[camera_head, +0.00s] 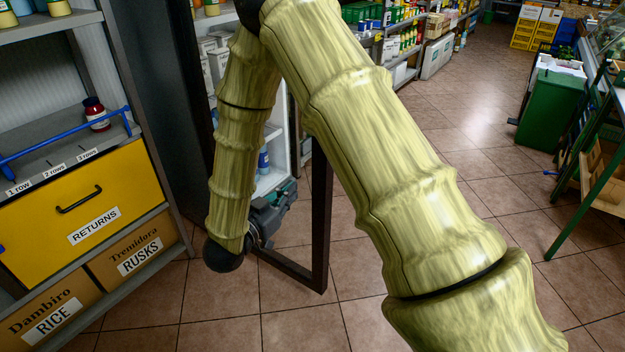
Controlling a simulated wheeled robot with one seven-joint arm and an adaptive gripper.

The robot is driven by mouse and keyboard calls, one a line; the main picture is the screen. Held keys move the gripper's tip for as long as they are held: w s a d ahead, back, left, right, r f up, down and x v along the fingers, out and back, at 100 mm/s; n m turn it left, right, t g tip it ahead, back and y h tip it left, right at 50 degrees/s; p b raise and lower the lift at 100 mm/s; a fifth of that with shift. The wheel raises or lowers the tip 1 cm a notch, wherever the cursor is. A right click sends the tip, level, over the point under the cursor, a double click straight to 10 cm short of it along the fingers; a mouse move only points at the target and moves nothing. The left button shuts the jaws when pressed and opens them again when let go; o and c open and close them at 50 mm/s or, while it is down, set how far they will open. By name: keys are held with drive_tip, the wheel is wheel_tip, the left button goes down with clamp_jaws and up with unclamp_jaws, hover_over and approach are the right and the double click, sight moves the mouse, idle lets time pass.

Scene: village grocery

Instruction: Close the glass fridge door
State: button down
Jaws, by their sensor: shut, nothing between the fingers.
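The glass fridge door (320,225) stands open, its dark frame sticking out over the tiled floor. Its lower bar (290,270) and right upright show; much of the rest is hidden behind my arm. White shelving with goods (272,178) shows behind my arm and gripper; I cannot tell how much of it is seen through the glass. My gripper (287,192) is low, shut and empty, within the outline of the door frame. I cannot tell whether it touches the door.
At left stands a shelf unit with a yellow RETURNS drawer (85,205), a blue rail (65,143) and cartons (130,250) below. A green bin (553,105) and a green-framed stand (590,175) are at right. The tiled aisle (450,110) between is clear.

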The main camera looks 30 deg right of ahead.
sight(319, 166)
drive_tip(key=x, duration=1.4)
drive_tip(key=shift+s+p, duration=0.1)
drive_tip(key=shift+p, duration=0.25)
